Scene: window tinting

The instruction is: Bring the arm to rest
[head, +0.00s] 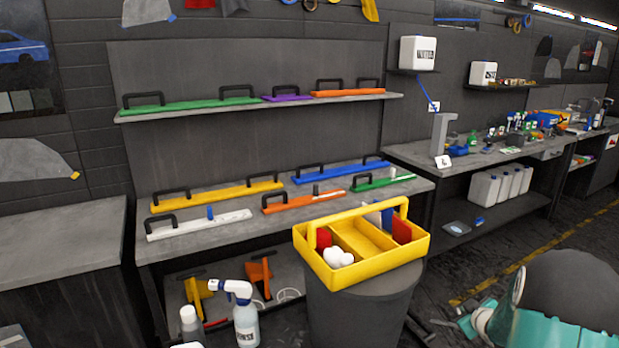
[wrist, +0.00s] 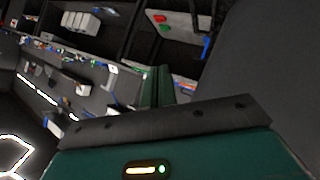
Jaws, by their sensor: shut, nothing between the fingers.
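My gripper (wrist: 158,86) shows in the wrist view as a narrow pair of dark green fingers beyond the dark edge of my wrist housing. The fingers are close together with nothing between them. The wrist view is tilted, with the benches and shelves seen at a steep angle behind the fingers. In the head view, a teal and dark rounded part of my own arm fills the lower right corner. The fingers touch nothing that I can see.
A yellow tool caddy (head: 345,272) sits on a dark bin (head: 358,318) in front of the workbench (head: 290,212). A spray bottle (head: 245,318) stands at lower left. A long bench (head: 400,153) runs along the right wall. The floor (head: 500,262) right of the bin looks mostly open.

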